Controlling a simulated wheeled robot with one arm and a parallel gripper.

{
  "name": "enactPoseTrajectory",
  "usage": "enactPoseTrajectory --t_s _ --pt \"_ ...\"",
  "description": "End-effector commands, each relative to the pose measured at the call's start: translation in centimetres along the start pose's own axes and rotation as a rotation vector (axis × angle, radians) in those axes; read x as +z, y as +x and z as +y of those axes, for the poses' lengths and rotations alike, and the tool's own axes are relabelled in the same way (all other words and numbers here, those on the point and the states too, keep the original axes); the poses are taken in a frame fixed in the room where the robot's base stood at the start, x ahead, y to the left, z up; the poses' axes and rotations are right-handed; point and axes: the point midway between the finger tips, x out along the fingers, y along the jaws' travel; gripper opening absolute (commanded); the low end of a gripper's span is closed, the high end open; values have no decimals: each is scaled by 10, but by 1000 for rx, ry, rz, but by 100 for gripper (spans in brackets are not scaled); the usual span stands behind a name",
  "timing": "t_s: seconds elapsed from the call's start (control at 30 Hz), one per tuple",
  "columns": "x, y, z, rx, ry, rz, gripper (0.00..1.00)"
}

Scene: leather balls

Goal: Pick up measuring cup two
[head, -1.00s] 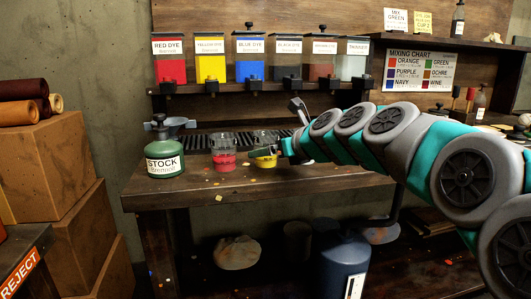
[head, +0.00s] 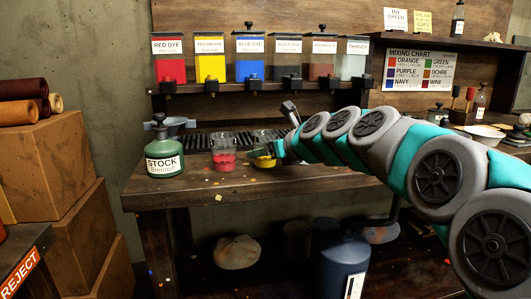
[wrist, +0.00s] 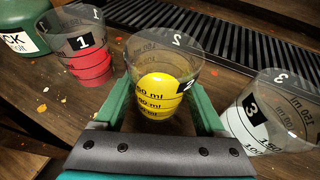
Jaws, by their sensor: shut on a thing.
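Measuring cup two (wrist: 160,65) is a clear cup marked 2 with yellow liquid in its lower part. It stands between the two green fingers of my gripper (wrist: 163,92), which is shut on it. In the head view, the cup (head: 263,140) is at the bench, partly hidden by my gripper (head: 276,151). I cannot tell whether its base touches the bench.
Cup one (head: 223,155), with red liquid, stands close on the left. Cup three (wrist: 268,110), with pale contents, is close on the right in the wrist view. A green stock bottle (head: 164,157) stands further left. A black ribbed strip (wrist: 215,40) lies behind.

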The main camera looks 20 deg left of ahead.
Motion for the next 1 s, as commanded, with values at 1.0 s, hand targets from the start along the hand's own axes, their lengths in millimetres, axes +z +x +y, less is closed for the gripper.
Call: enactPoseTrajectory --t_s 1.0 --pt "25 -10 -2 -3 0 -2 13"
